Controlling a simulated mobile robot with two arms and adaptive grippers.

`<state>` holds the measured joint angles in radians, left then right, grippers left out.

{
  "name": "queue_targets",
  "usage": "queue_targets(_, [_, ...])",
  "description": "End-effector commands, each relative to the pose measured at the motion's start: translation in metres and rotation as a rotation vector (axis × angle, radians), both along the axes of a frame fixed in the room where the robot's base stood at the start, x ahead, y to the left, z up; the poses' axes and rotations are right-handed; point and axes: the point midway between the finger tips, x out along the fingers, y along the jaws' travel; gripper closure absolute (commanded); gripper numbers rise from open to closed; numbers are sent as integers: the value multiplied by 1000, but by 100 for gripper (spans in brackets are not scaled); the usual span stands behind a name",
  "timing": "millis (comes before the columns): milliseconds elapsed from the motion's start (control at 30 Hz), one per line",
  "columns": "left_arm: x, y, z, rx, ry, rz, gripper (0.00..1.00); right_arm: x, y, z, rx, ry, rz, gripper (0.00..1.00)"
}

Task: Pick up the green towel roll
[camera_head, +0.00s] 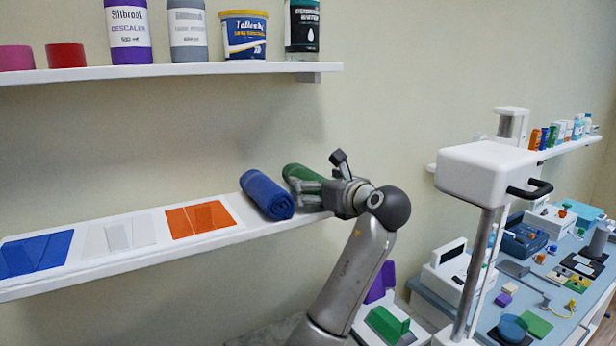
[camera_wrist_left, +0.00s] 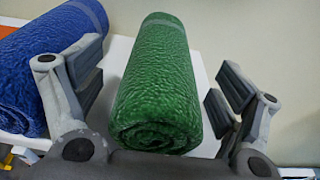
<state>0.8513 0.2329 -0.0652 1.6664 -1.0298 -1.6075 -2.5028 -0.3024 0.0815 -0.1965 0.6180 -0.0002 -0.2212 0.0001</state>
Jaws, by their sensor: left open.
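The green towel roll (camera_head: 297,172) lies on the lower wall shelf in the head view, partly hidden by my left gripper (camera_head: 310,190). In the left wrist view the green towel roll (camera_wrist_left: 158,75) lies lengthwise between the two spread fingers of my left gripper (camera_wrist_left: 157,82). The fingers stand on either side of it, with a visible gap on the right. My left gripper is open and holds nothing. My right gripper is in neither view.
A blue towel roll (camera_head: 267,194) lies just left of the green one, close to my left finger. Flat orange (camera_head: 200,219), white and blue bands lie further left on the shelf (camera_head: 150,251). An upper shelf (camera_head: 180,71) carries bottles and tubs. A white column device (camera_head: 486,172) stands to the right.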

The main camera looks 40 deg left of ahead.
Motion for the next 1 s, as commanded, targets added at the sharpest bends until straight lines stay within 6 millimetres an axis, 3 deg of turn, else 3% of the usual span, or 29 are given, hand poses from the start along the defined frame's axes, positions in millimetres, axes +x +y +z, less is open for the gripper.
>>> queue_targets(133, [5, 17, -1, 0, 3, 2, 11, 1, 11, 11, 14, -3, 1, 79])
queue_targets(400, [6, 19, -3, 0, 0, 0, 11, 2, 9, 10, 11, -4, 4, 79])
queue_targets(700, [6, 19, -3, 0, 0, 0, 48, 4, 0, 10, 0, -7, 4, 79])
queue_targets(1000, [5, 19, -3, 0, 0, 0, 51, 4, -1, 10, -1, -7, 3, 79])
